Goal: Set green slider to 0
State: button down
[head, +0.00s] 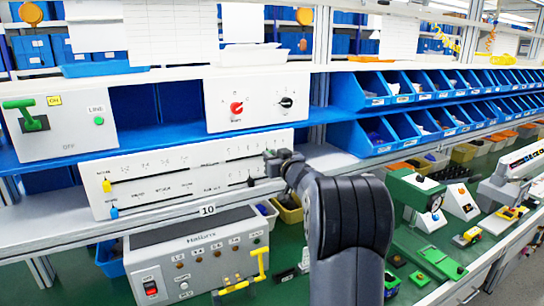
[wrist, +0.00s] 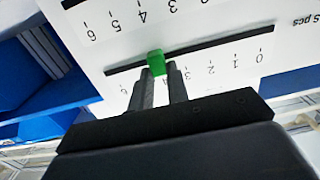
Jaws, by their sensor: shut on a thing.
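The green slider knob (wrist: 156,62) sits on a black slot in a white panel in the wrist view. It stands left of the printed 3, roughly level with the hidden 4 on the scale below the slot. The 0 (wrist: 258,57) is at the slot's right end. My gripper (wrist: 160,73) is shut on the green knob, one dark finger on each side. In the head view my gripper (head: 276,160) is at the right part of the white slider panel (head: 150,185). The green knob is hidden there behind my gripper.
A second slot with its own scale runs above in the wrist view. The panel's left end has a yellow knob (head: 107,186) and a blue knob (head: 114,212). A rotary switch box (head: 260,97) stands on the shelf above, and a grey power box (head: 195,258) stands below.

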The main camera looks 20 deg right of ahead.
dwell(0.3)
jog(key=a+b, duration=0.2)
jog(key=a, duration=0.4)
jog(key=a+b, duration=0.2)
jog(key=a, duration=0.4)
jog(key=shift+s+a, duration=0.2)
jog(key=shift+a, duration=0.2)
jog(key=c, duration=1.4)
grip_release()
jog(key=shift+a, duration=0.1)
jog(key=shift+o, duration=0.2)
jog(key=shift+s, duration=0.1)
